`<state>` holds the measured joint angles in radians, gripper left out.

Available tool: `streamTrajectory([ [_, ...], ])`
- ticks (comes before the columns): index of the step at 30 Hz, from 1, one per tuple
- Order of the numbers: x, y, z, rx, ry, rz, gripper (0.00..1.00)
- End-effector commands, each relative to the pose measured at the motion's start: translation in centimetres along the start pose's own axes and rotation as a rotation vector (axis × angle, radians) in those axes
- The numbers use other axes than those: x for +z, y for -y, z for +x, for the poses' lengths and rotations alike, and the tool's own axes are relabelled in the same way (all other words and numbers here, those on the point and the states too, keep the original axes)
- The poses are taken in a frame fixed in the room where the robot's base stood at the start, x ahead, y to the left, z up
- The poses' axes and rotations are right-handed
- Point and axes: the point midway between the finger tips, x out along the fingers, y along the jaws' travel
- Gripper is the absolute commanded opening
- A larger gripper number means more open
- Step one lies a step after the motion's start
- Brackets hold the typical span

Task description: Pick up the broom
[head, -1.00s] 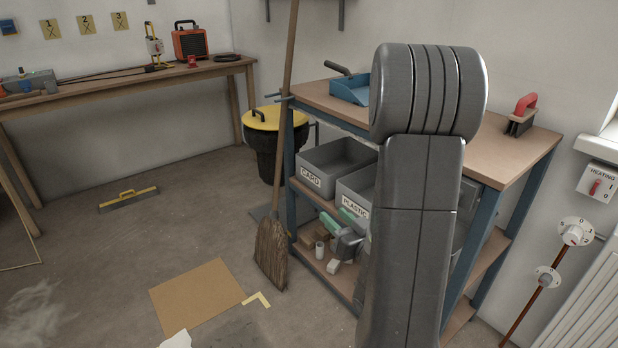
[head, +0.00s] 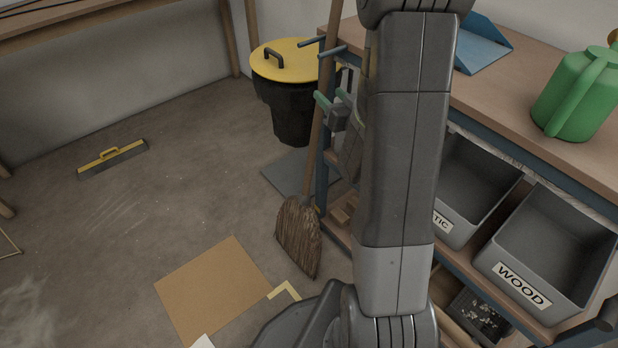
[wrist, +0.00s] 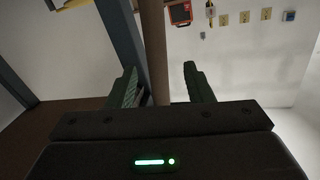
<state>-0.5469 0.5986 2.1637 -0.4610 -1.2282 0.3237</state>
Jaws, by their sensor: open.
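The broom (head: 298,237) stands upright with its brown bristles on the floor, leaning at the near corner of the workbench. Its wooden handle rises past the bench corner and also shows in the wrist view (wrist: 153,45). My gripper (head: 332,99) has green fingertips and is at the handle, above the bristles. In the wrist view my gripper (wrist: 160,86) is open, with the handle showing between its fingers, nearer the left finger. Part of the gripper body is hidden behind my arm in the head view.
The workbench (head: 540,65) at right bears a green watering can (head: 580,95) and a blue dustpan (head: 483,45). Grey bins, one labelled WOOD (head: 570,250), sit below. A yellow-lidded bin (head: 290,60) stands behind the broom.

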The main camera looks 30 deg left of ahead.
Motion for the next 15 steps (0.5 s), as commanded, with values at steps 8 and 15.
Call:
streamTrajectory([
  [8,0.0,-0.3,3.9,-0.001,0.0,-0.001,0.47],
  [15,-0.1,-0.3,4.5,0.001,0.0,0.0,0.47],
])
